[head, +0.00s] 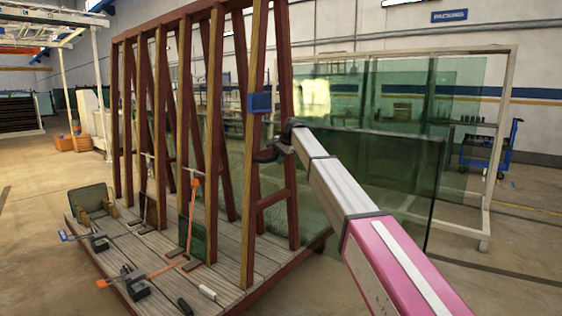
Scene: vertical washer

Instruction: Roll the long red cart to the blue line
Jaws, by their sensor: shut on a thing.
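The long red cart (278,195) fills the left and middle of the head view. It has a plank deck and tall red-brown slanted frames faced with wood. My gripper (264,152) is dark and small in the picture, at the cart's near right upright, below a blue block (260,103) fixed there. It is shut on the cart's frame; the exact contact is partly hidden. I see no blue line on the floor; a blue stripe (535,102) runs along the back wall.
Tools with orange bars (160,268) and clamps lie on the deck. Large green glass sheets (385,180) stand behind my arm, by a pale frame (495,140). A blue trolley (490,150) stands at far right. Open floor lies at left and lower right.

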